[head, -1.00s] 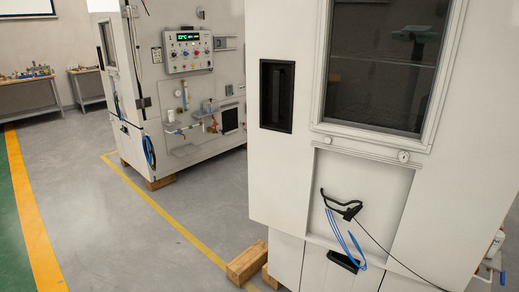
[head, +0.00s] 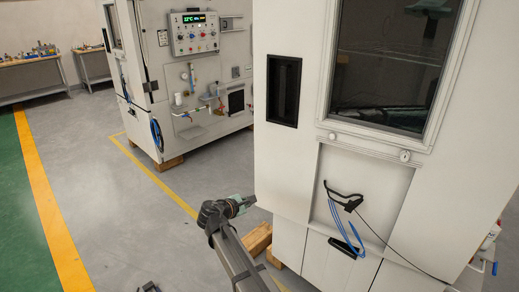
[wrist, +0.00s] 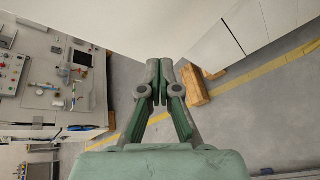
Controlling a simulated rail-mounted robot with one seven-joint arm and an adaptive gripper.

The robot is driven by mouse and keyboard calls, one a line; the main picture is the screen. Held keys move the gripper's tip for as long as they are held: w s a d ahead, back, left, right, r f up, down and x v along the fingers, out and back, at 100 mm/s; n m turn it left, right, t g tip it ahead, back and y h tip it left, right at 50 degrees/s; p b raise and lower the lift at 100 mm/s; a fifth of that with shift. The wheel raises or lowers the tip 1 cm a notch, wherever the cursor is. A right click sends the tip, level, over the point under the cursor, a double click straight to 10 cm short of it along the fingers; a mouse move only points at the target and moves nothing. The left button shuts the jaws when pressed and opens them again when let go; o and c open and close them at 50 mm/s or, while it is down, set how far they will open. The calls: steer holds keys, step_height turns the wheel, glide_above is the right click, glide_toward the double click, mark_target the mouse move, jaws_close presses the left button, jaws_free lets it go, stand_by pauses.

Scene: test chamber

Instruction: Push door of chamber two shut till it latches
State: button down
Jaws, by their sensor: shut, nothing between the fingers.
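The near chamber's white door (head: 290,160) fills the right of the head view, with a dark window (head: 390,70) and a black recessed handle (head: 284,90). I cannot read a chamber number on it, and whether it stands ajar is unclear. My gripper (head: 250,202) is by the door's lower left corner. In the wrist view my gripper (wrist: 160,65) has its fingers together and empty, close to the edge of a white panel (wrist: 140,25). Whether they touch it cannot be told.
Another chamber (head: 205,90) with a control panel stands at the back left. Wooden blocks (head: 258,240) lie on the floor below the near chamber. A cable and blue hoses (head: 345,225) hang on its front.

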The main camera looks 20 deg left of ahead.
steer(key=w+a+r+n+t, duration=0.2)
steer(key=a+r+n, duration=0.15)
steer(key=r, duration=0.45)
steer(key=n+t, duration=0.3)
steer(key=n, duration=0.4)
glide_toward(263, 144)
steer(key=shift+m+h, duration=0.25)
steer(key=shift+h, duration=0.05)
steer(key=p+x, duration=0.2)
steer(key=x, duration=0.1)
steer(key=p+x, duration=0.2)
steer(key=p, duration=0.1)
steer(key=shift+w+r, duration=0.25)
steer(key=shift+w, duration=0.15)
steer(key=shift+w+d+f, duration=0.15)
steer(key=shift+w+d, duration=0.05)
steer(key=shift+w, duration=0.5)
